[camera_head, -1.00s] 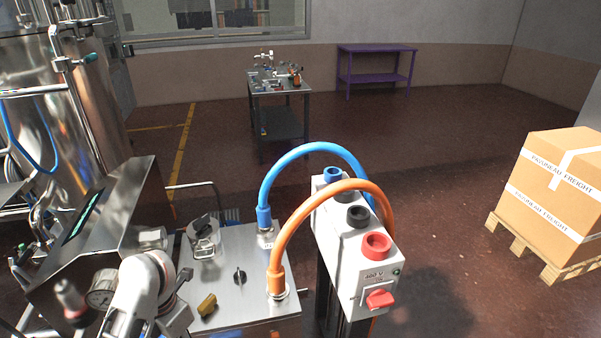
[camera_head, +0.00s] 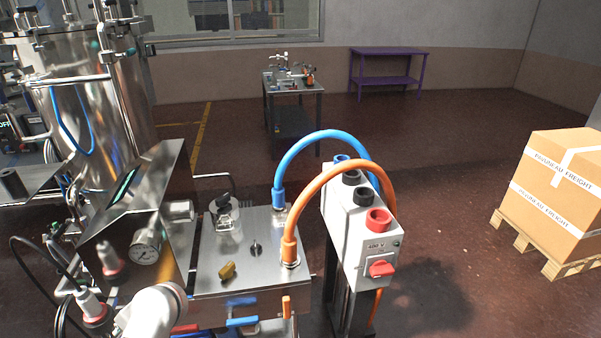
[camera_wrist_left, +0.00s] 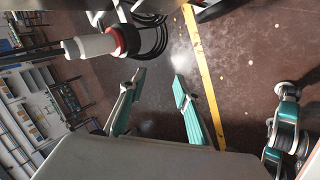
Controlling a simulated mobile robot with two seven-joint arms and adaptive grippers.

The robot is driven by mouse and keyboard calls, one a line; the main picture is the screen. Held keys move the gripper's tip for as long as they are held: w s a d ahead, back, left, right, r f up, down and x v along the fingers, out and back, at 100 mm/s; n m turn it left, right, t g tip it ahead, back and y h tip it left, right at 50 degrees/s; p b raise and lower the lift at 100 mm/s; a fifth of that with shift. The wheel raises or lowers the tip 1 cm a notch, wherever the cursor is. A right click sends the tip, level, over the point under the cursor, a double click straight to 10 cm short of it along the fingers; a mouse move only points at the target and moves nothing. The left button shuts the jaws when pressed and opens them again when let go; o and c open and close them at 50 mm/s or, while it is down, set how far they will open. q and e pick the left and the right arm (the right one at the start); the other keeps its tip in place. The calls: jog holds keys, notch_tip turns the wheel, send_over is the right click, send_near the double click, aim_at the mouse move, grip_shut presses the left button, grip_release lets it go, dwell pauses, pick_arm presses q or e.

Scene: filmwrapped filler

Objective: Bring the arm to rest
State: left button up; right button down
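My white left arm (camera_head: 153,312) shows at the bottom left of the head view, in front of the steel cabinet. Its gripper is not visible there. In the left wrist view my left gripper (camera_wrist_left: 159,77) has two teal fingers spread apart, with nothing between them and the dark floor behind.
A steel box (camera_head: 258,233) carries blue (camera_head: 325,135) and orange (camera_head: 337,170) hoses to a white socket post (camera_head: 350,225). A pressure gauge (camera_head: 146,247) is near my arm. A white-and-red fitting (camera_wrist_left: 95,45) lies left of the fingers. Cartons (camera_head: 560,185) stand far right.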

pick_arm(q)
jog(key=w+a+r+m+t+y, duration=0.1)
jog(key=a+r+m+t+y, duration=0.3)
jog(key=r, duration=0.3)
jog(key=w+a+r+m+t+y, duration=0.1)
jog(key=a+r+t+y, duration=0.1)
jog(key=r+t+y, duration=0.45)
jog(key=w+d+r+m+t+h, duration=0.1)
jog(key=d+r+m+t+h, duration=0.1)
jog(key=d+m+t+h, duration=0.4)
jog(key=w+d+r+m+t+h, duration=0.1)
jog(key=w+d+m+t+h, duration=0.2)
jog(key=d+m, duration=0.45)
jog(key=s+d+f+m+g+h, duration=0.2)
jog(key=d+f+m+h, duration=0.4)
jog(key=f, duration=0.1)
jog(key=s+d+f+m+g+h, duration=0.2)
jog(key=s+d+f+m+h, duration=0.1)
jog(key=d+f+m+h, duration=0.35)
jog(key=s+f+m+g, duration=0.2)
jog(key=s+f, duration=0.3)
jog(key=f, duration=0.3)
jog(key=s+f+m+g+y, duration=0.1)
jog(key=s+f+m+g, duration=0.1)
jog(key=s+f+g, duration=0.2)
notch_tip(320, 180, down, 4)
jog(key=shift+s+r, duration=0.15)
jog(key=shift+s, duration=0.6)
pick_arm(e)
jog(key=shift+s, duration=0.1)
